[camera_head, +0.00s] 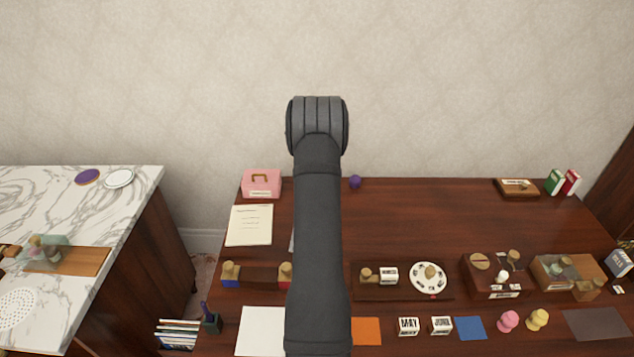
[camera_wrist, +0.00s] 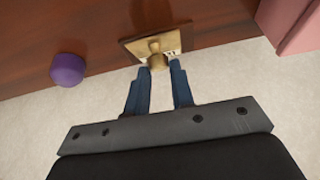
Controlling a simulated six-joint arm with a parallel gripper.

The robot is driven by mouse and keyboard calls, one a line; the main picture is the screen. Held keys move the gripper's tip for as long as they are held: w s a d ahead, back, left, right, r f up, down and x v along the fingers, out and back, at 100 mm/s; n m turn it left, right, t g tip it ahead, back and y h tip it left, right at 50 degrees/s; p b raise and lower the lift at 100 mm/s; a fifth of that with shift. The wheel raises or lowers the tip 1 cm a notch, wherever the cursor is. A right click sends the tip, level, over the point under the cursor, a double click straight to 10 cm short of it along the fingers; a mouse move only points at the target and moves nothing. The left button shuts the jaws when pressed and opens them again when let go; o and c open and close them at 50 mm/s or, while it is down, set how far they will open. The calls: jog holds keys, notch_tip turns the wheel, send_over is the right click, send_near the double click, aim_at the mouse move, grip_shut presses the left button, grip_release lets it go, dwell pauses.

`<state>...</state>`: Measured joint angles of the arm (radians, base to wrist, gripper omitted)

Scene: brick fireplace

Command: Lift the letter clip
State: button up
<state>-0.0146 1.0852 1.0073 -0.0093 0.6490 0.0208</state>
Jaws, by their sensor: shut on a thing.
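The letter clip (camera_wrist: 140,44) shows in the wrist view as a flat brown-gold plate with a rounded knob on it. My gripper (camera_wrist: 161,69) has its two blue fingers on either side of the knob and is shut on it. The plate appears at the rear edge of the dark wooden desk (camera_wrist: 100,62). I cannot tell whether it touches the desk or is just above it. In the head view my arm hides both the gripper and the letter clip.
A purple ball (camera_wrist: 67,69) is left of the clip in the wrist view, and a pink box (camera_wrist: 289,24) is to its right. In the head view, paper sheets (camera_head: 249,225) and small items crowd the desk's front. The desk's back middle right is clear.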

jog(key=shift+w+r, duration=0.45)
jog(key=shift+w, duration=0.3)
dwell(1.5)
jog(key=o, duration=0.9)
jog(key=shift+s, duration=0.1)
jog(key=shift+r, duration=3.9)
jog(key=shift+f, duration=0.1)
jog(key=shift+f, duration=3.3)
jog(key=shift+r, duration=0.1)
